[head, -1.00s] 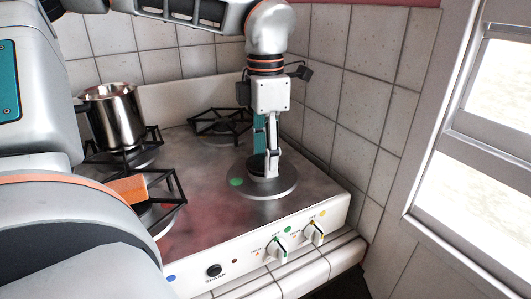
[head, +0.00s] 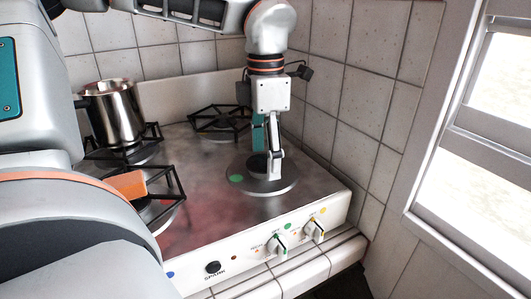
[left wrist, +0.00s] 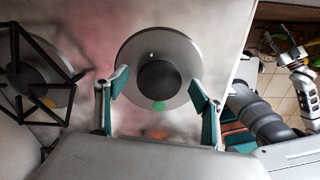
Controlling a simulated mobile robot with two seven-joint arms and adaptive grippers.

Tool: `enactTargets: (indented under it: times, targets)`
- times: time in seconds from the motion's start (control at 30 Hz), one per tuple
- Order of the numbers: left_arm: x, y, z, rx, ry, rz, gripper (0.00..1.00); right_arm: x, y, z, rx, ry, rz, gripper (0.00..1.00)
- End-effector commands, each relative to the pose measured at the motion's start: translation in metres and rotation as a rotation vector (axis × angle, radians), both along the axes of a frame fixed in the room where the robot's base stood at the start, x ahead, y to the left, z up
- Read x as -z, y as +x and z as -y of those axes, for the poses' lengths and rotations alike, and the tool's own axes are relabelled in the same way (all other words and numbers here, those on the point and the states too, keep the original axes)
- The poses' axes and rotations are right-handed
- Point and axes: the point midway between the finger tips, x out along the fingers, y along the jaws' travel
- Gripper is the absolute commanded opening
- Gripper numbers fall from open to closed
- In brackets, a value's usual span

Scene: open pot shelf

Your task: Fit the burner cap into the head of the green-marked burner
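The green-marked burner is a round grey plate (head: 270,188) at the stove's front right, with a green dot (head: 236,178) at its left edge. A dark round disc, seemingly the burner cap (head: 257,165), lies near its middle; it shows as a black disc (left wrist: 158,82) in the left wrist view. I cannot tell if it sits flush in the head. My left gripper (head: 267,168) points down over the burner. Its fingers (left wrist: 158,84) are spread to either side of the black disc, apparently clear of it. My right gripper (left wrist: 274,42) seems to show small at the wrist view's right edge, unclear.
A steel pot (head: 113,112) stands on the back left burner. Another grate (head: 220,120) is behind. Knobs (head: 276,245) line the front panel. A tiled wall (head: 365,95) is close on the right.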

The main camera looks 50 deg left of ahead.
Motion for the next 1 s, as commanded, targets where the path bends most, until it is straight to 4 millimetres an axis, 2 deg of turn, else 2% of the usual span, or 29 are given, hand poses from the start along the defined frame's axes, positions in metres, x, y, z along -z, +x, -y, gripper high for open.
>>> enactTargets:
  times: [0.23,0.37,0.8,1.0]
  targets:
    - [-0.001,0.0,0.0,-0.001,0.0,0.0,0.68,0.001,-0.001,-0.001,-0.003,0.0,-0.004,0.4]
    - [-0.012,0.001,0.0,-0.003,0.001,0.003,0.68,0.001,-0.001,0.0,-0.001,0.0,-0.002,0.4]
    - [-0.095,0.0,0.0,-0.003,0.002,0.003,0.68,0.0,0.0,0.0,0.0,0.0,0.0,0.4]
    - [-0.116,0.0,0.0,-0.002,0.0,0.0,0.68,0.0,0.0,0.0,0.0,0.0,0.0,0.4]
